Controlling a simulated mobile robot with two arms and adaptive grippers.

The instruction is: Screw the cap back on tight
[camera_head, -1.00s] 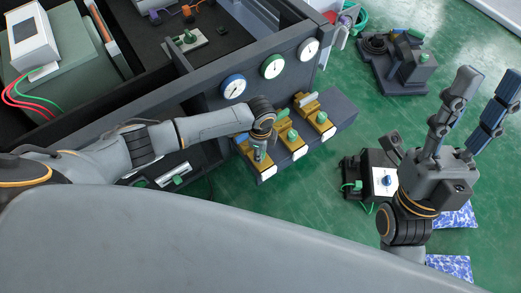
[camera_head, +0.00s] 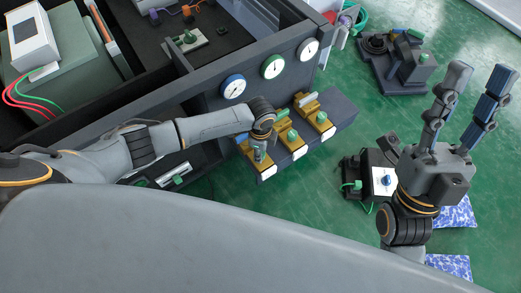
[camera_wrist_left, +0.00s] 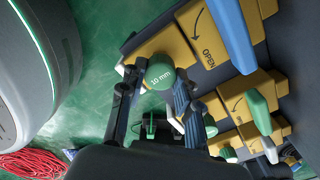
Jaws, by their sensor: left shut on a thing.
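The green cap (camera_wrist_left: 160,72), marked "10 mm", is between the fingers of my left gripper (camera_wrist_left: 156,92) in the left wrist view. The fingers are shut on its sides. It is at the nearest yellow valve block (camera_wrist_left: 160,50); the fingers hide the seat under it, so I cannot tell how tightly it sits. In the head view my left gripper (camera_head: 261,152) points down at the left end of the valve row and mostly hides this cap. My right gripper (camera_head: 474,82) is raised at the right over the floor, open and empty, its two fingers apart.
Two other yellow valve blocks (camera_head: 319,121) with green caps stand to the right on the dark ledge (camera_head: 342,108). Blue (camera_wrist_left: 234,35) and green (camera_wrist_left: 258,110) handles are close to the gripper. Three gauges are on the panel behind. A dark device (camera_head: 370,172) stands on green floor.

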